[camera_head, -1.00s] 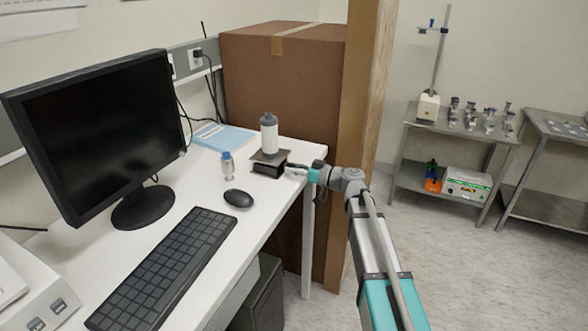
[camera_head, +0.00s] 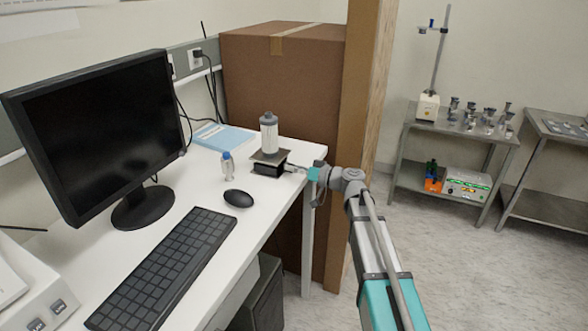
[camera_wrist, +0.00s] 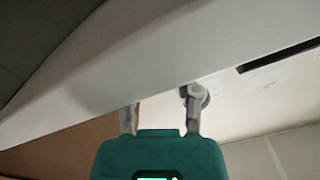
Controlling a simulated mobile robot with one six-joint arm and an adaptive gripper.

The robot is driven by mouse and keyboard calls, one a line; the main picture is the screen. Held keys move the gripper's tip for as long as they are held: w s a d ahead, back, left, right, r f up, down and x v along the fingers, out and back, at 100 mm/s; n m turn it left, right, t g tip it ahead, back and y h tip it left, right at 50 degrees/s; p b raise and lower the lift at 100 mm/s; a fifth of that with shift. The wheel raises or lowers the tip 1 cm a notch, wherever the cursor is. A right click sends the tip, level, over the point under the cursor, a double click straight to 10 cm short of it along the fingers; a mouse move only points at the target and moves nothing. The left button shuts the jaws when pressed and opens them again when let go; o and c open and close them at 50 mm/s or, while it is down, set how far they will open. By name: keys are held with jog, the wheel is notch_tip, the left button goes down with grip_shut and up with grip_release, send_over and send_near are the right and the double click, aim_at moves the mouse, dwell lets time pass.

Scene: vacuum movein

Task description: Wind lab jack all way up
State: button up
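The lab jack (camera_head: 268,168) is a low black block with a grey top plate, near the far right corner of the white desk (camera_head: 190,195). A clear bottle with a grey cap (camera_head: 269,135) stands upright on its plate. My gripper (camera_head: 298,170) is at the jack's right side, level with it, by its small knob; contact there is too small to tell. In the wrist view my gripper (camera_wrist: 161,105) shows two grey fingers spread apart. A small round grey part lies at the tip of the right finger; I cannot tell whether it is the knob.
A small bottle with a blue cap (camera_head: 227,166), a mouse (camera_head: 238,198), a keyboard (camera_head: 165,270), a monitor (camera_head: 100,130) and a blue book (camera_head: 223,137) are on the desk. A large cardboard box (camera_head: 290,90) stands behind it.

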jog(key=o, duration=0.4)
jog(key=shift+o, duration=0.2)
jog(key=shift+n, duration=0.3)
jog(key=n, duration=0.5)
jog(key=shift+s+d+n, duration=0.15)
jog(key=shift+d+n, duration=0.1)
jog(key=shift+n, duration=0.15)
jog(key=v, duration=1.3)
jog(key=shift+d, duration=0.1)
